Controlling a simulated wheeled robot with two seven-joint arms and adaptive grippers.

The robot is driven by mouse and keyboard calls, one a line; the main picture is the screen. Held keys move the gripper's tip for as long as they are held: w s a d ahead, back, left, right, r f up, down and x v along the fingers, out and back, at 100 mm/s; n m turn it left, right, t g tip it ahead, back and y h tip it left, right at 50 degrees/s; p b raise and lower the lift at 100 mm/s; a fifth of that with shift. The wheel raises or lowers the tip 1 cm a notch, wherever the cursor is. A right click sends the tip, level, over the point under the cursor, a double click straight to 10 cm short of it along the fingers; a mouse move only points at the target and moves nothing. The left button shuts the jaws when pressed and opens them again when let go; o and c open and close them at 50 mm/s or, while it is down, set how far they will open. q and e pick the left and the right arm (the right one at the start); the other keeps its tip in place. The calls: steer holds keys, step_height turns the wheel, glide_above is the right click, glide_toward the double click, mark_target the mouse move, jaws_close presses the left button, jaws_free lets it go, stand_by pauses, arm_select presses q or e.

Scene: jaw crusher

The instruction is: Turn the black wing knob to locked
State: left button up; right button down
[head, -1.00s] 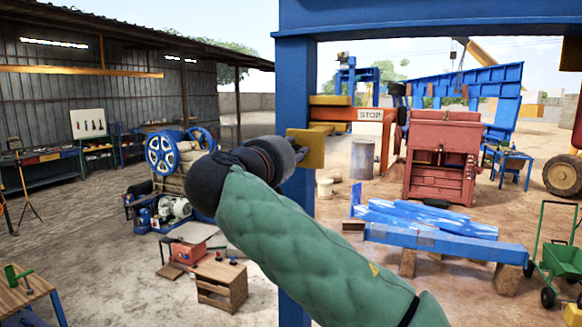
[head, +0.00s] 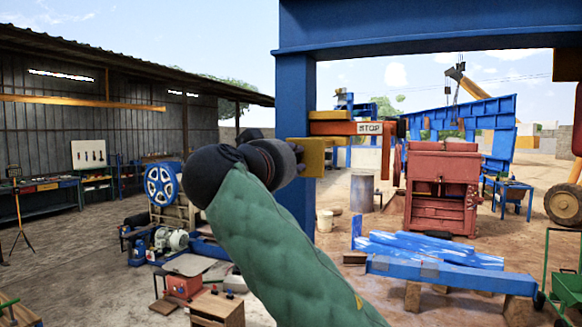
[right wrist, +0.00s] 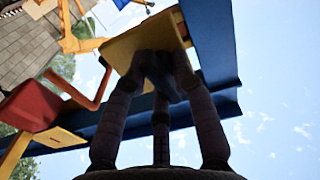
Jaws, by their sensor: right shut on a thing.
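A yellow box (head: 316,155) is fixed to the blue post (head: 295,100) in the head view. My right gripper (head: 296,160) is up against the near face of this box. In the right wrist view the gripper (right wrist: 163,72) has its dark fingers closed together on a dark piece at the yellow box (right wrist: 140,40). This piece appears to be the black wing knob (right wrist: 158,75). It is mostly hidden by the fingers, and its angle cannot be told. My left gripper is not in view.
An orange barrier arm marked STOP (head: 345,128) extends right from the post. A red crusher (head: 440,190) stands behind, with blue beams (head: 440,270) on supports in front. A small wooden stand (head: 215,308) is at lower left.

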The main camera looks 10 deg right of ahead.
steer(key=shift+d+r+m, duration=0.1)
steer(key=shift+m, duration=0.5)
steer(key=c, duration=1.1)
jaws_free()
steer(key=shift+c, duration=0.2)
steer(key=shift+s, duration=0.1)
steer(key=shift+s+a, duration=0.1)
steer(key=shift+a, duration=0.1)
steer(key=v, duration=1.1)
steer(key=shift+s, duration=0.25)
